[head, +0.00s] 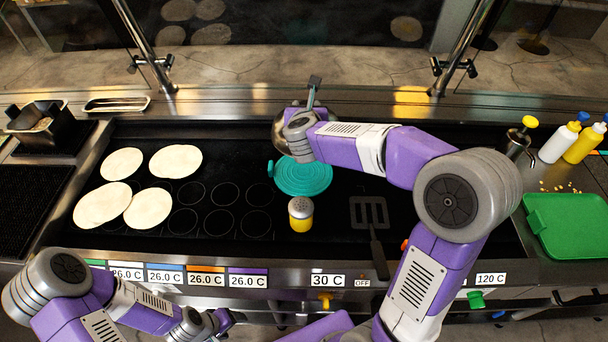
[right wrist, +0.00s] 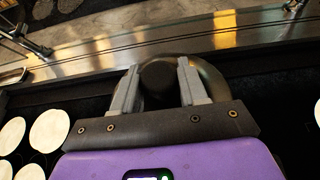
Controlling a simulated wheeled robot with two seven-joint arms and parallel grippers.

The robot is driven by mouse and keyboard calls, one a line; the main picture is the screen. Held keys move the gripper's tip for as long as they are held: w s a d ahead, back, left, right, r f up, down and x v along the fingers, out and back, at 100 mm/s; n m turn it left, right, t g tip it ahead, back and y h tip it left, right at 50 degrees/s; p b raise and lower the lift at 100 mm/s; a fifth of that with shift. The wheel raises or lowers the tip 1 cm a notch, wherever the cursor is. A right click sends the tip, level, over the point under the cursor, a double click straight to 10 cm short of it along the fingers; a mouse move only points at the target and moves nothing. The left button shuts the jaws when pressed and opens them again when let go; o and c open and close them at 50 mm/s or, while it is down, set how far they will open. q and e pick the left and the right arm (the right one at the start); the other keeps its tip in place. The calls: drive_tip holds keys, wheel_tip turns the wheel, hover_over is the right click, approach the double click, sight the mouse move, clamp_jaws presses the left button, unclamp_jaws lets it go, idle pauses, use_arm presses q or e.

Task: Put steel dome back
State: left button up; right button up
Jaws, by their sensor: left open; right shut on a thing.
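The steel dome (head: 280,132) is at the back middle of the griddle, mostly hidden behind my right wrist in the head view. In the right wrist view, the shiny dome (right wrist: 212,76) curves around my right gripper (right wrist: 158,78), whose two grey fingers are shut on its dark knob (right wrist: 158,80). I cannot tell whether the dome rests on the surface or is held above it. My left gripper (head: 222,319) is open and empty, low in front of the counter and away from the dome.
A teal round mat (head: 302,178) and a yellow shaker (head: 300,222) sit just in front of the dome. A spatula (head: 369,213) lies to the right. Several tortillas (head: 148,208) cover the left griddle. A green board (head: 568,228) and bottles (head: 553,146) stand right.

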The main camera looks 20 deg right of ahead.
wheel_tip(320, 180, down, 16)
drive_tip(key=b, duration=0.9)
drive_tip(key=shift+b, duration=0.35)
drive_tip(key=shift+f, duration=0.15)
drive_tip(key=o, duration=1.2)
